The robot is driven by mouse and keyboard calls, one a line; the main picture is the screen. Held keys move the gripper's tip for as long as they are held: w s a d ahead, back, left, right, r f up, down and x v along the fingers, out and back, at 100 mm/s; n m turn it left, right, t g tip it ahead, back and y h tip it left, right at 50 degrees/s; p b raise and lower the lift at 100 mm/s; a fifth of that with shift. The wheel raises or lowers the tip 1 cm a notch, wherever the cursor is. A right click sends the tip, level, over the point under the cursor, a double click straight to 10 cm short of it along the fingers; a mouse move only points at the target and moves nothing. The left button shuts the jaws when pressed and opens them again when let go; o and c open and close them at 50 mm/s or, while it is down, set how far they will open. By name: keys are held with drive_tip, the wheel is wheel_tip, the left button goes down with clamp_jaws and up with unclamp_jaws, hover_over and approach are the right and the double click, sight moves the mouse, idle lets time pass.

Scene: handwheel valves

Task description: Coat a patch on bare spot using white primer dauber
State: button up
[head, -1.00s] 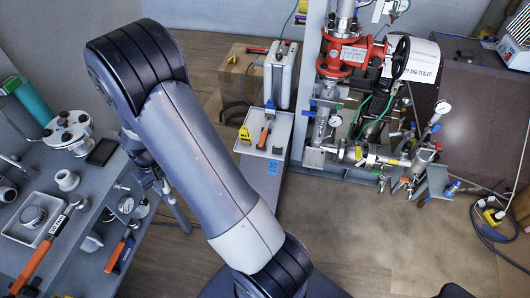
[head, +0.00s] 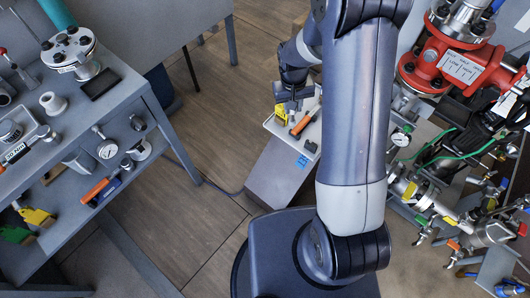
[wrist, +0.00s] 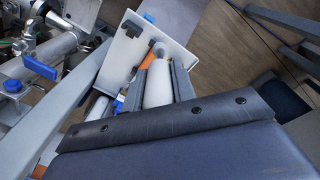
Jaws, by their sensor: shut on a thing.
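My gripper (wrist: 162,76) has its two dark fingers shut around a white cylinder, which appears to be the white primer dauber (wrist: 157,88). Its far end points toward the pale tray (wrist: 118,48). In the head view my gripper (head: 292,96) is low over the back left of the tray (head: 312,132), partly hidden by my arm. The held piece cannot be made out there. I cannot pick out the bare spot in either view.
An orange-handled tool (head: 304,122) and a yellow item (head: 281,115) are on the tray. Red valve (head: 455,62) and pipework with a gauge (head: 400,138) stand at right. A grey bench (head: 100,105) with flanges is at left.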

drive_tip(key=w+a+f+n+t+h+b, duration=0.1)
drive_tip(key=a+f+b, duration=0.2)
drive_tip(key=f+b, duration=0.75)
drive_tip(key=w+a+f+n+t+b, duration=0.15)
drive_tip(key=a+f+b, duration=0.25)
drive_tip(key=f+b, duration=0.65)
drive_tip(key=w+a+f+n+h+b, duration=0.1)
drive_tip(key=a+f+n+b, duration=0.15)
drive_tip(key=f+b, duration=0.8)
drive_tip(key=shift+m, duration=0.3)
drive_tip(key=shift+w+d+f+b, duration=0.4)
drive_tip(key=shift+w+f+b, duration=0.1)
drive_tip(key=shift+f, duration=0.2)
drive_tip(key=shift+w+d+f+b, duration=0.35)
drive_tip(key=shift+d+f+b, duration=0.1)
drive_tip(key=shift+f, duration=0.2)
drive_tip(key=shift+w+d+f+b, duration=0.4)
drive_tip(key=shift+w+f+b, duration=0.1)
drive_tip(key=shift+f, duration=0.2)
drive_tip(key=shift+w+d+f, duration=0.1)
drive_tip(key=shift+d+f, duration=0.05)
drive_tip(key=shift+f, duration=0.1)
drive_tip(key=shift+d, duration=0.1)
drive_tip(key=s+d+b, duration=0.2)
drive_tip(key=s+d, duration=0.3)
drive_tip(key=shift+b, duration=0.3)
drive_tip(key=w+a, duration=0.5)
drive_tip(key=shift+p, duration=0.45)
drive_tip(key=shift+a, duration=0.15)
